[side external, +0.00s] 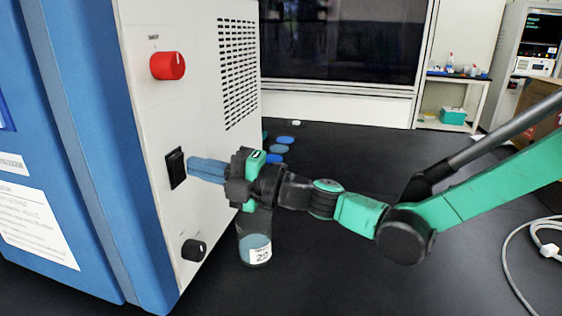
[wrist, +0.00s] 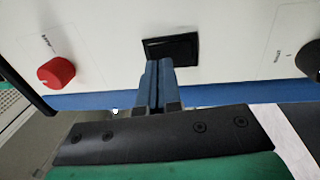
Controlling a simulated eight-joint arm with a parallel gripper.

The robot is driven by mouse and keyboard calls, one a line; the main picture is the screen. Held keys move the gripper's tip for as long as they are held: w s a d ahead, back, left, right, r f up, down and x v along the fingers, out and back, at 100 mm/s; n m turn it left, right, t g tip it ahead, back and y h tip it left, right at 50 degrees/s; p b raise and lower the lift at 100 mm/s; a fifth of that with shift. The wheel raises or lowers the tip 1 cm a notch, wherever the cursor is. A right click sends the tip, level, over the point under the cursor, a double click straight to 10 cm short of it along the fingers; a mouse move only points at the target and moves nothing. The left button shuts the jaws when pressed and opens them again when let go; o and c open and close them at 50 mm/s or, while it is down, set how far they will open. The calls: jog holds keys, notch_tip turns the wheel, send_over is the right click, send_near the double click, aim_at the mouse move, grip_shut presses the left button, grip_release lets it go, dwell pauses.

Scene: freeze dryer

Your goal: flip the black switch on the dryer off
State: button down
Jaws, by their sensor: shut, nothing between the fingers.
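The black switch (side external: 176,167) is set in the white side panel of the dryer (side external: 195,100). In the wrist view the switch (wrist: 170,47) lies just beyond my fingertips, and its lower edge is partly hidden by them. My gripper (side external: 190,170) is shut and empty, its blue fingers pointing at the switch from the right. The fingertips also show in the wrist view (wrist: 159,65). They are very close to the switch; I cannot tell whether they touch it. Which way the rocker is tipped is not clear.
A red knob (side external: 167,66) sits above the switch and a black knob (side external: 194,250) below it. A labelled jar (side external: 255,248) stands on the black bench below my wrist. Blue round lids (side external: 277,149) lie behind my gripper. A white cable (side external: 510,265) lies at right.

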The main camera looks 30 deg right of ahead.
jog(key=shift+w+a, duration=0.4)
jog(key=shift+a, duration=0.05)
jog(key=shift+w+a+r, duration=0.15)
jog(key=shift+w, duration=0.05)
jog(key=s+d+r, duration=0.1)
jog(key=s+d, duration=0.9)
jog(key=shift+r, duration=0.35)
